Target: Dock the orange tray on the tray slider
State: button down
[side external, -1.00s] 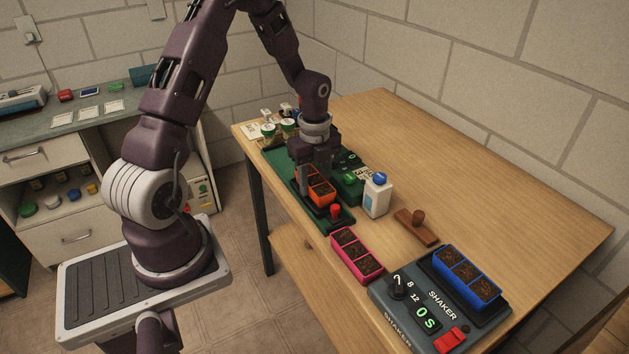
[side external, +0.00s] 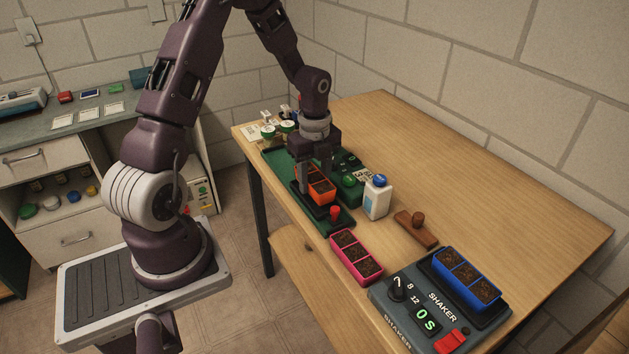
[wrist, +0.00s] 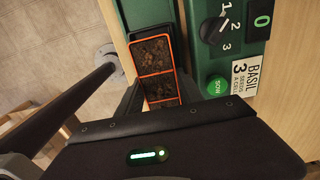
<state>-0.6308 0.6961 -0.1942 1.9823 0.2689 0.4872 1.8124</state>
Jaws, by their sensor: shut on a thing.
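The orange tray (side external: 320,190) has soil-filled cells and sits at the green machine base, over a dark slider (side external: 328,206). It also shows in the wrist view (wrist: 153,72), with its lower end hidden by my gripper housing. My gripper (side external: 316,180) points down over the tray and is shut on it, with one finger visible along its left side. I cannot tell whether the tray's underside touches the slider or is slightly above it.
A white bottle with blue cap (side external: 377,197) is to the right. A pink tray (side external: 355,257), a wooden tamper (side external: 416,229) and a shaker (side external: 410,296) with a blue tray (side external: 467,273) are nearer. The table's right side is clear.

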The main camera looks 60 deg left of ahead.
jog(key=shift+f, duration=0.8)
dwell(0.6)
jog(key=shift+r, duration=0.15)
jog(key=shift+r, duration=0.65)
jog(key=shift+f, duration=0.75)
dwell(0.6)
jog(key=c, duration=1.1)
grip_release()
jog(key=shift+o, duration=0.2)
